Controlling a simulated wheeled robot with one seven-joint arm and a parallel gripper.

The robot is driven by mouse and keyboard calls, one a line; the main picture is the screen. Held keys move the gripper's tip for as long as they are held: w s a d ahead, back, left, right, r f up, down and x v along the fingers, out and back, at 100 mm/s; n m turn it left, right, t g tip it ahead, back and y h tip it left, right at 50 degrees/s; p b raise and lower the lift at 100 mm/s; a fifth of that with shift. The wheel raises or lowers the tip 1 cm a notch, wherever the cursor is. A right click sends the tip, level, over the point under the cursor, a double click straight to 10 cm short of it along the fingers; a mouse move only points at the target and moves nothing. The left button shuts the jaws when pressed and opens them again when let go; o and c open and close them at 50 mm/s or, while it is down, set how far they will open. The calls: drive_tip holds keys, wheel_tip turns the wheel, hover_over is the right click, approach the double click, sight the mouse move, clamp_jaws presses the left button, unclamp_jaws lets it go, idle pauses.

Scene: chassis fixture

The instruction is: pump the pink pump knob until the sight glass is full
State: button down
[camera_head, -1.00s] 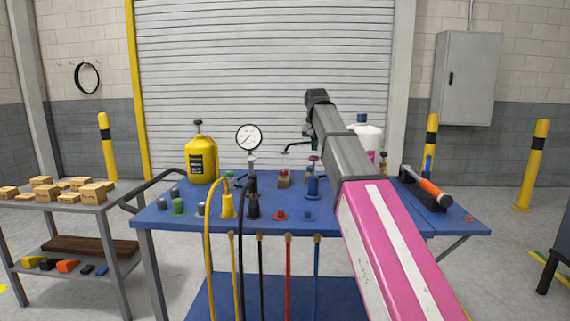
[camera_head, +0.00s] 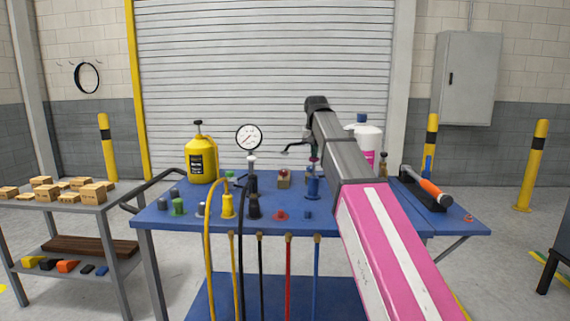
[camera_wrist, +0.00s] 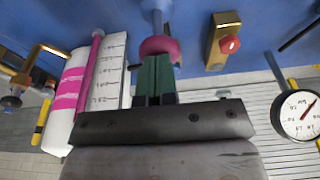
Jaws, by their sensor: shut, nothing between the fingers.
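The pink pump knob (camera_wrist: 160,46) sits at the end of a stem on the blue pump body (camera_head: 313,187). My gripper (camera_wrist: 157,66) is shut, its green fingertips against or just at the top of the knob, with nothing between them. In the head view my arm partly covers this spot. In the wrist view a thin pink tube (camera_wrist: 90,70) stands before a white panel with graduation marks (camera_wrist: 110,70). It looks like the sight glass. I cannot tell its exact level.
A white bottle with a pink label (camera_head: 372,135) stands behind my arm. A dial gauge (camera_head: 249,137), a brass block with a red button (camera_head: 284,179) and a yellow jug (camera_head: 201,158) are on the blue table (camera_head: 170,218).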

drive_tip(key=shift+f, duration=2.15)
drive_tip(key=shift+r, duration=2.65)
drive_tip(key=shift+f, duration=0.1)
drive_tip(key=shift+f, duration=2.6)
drive_tip(key=shift+r, duration=2.7)
